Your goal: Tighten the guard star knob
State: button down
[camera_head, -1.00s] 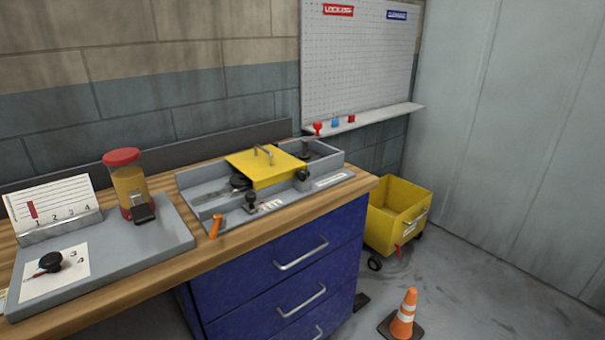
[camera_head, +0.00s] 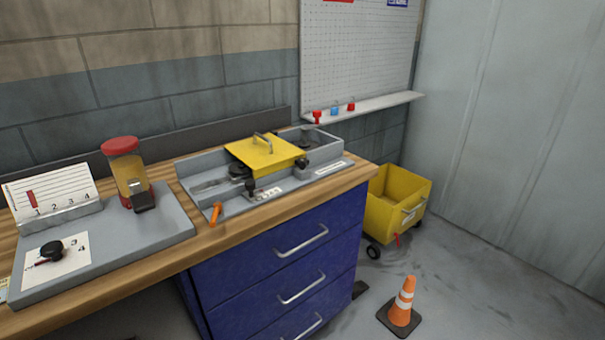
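The yellow guard plate (camera_head: 258,155) with a metal handle on top lies over the grey tray-like fixture (camera_head: 330,171) on the workbench. A dark knob (camera_head: 302,163) sits at the plate's right front corner. Another black knob (camera_head: 250,187) stands on the fixture's front strip, and a dark round part (camera_head: 239,171) shows at the plate's left edge. Which of these is the star knob, and how tight it is, I cannot tell at this size. My gripper is not in view.
An orange lever (camera_head: 215,213) sticks out at the fixture's front left. A grey tray (camera_head: 165,234) to the left holds a red-topped jar (camera_head: 128,170) and a black dial (camera_head: 51,251). A yellow bin (camera_head: 390,215) and a traffic cone (camera_head: 403,300) stand on the floor at right.

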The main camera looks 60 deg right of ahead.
aim_at(301, 164)
jog(key=l+z, duration=0.25)
jog(key=l, duration=0.75)
jog(key=l+z, duration=0.25)
jog(key=l, duration=0.75)
